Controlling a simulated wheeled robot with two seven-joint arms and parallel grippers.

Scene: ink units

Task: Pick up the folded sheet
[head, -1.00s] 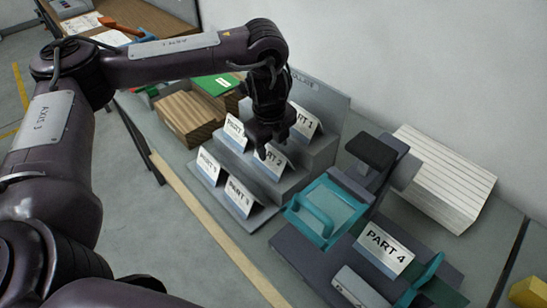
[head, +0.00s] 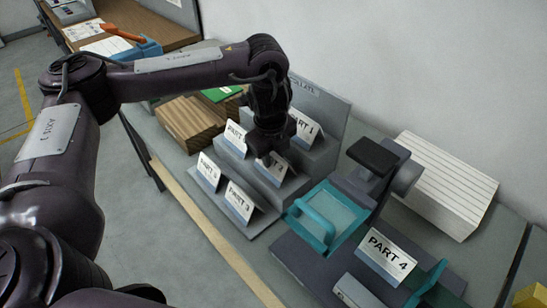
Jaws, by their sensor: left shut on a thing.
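Several folded white sheets with blue lower edges stand like tents on a grey stepped stand (head: 322,154). My left gripper (head: 266,161) points down over the middle of the stand. It is shut on a folded sheet (head: 273,176), whose upper part and lettering it mostly hides. The sheet still appears to be at the step. Around it stand the PART 1 sheet (head: 304,131), the PART 3 sheet (head: 239,203) and two other sheets to the left. My right gripper is not in view.
A PART 4 sheet (head: 386,256) stands at the lower right, by a teal-framed press (head: 328,217). A white ribbed block (head: 447,185) lies by the wall. Brown boards (head: 191,122) lie left of the stand. A wooden strip (head: 207,228) edges the bench.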

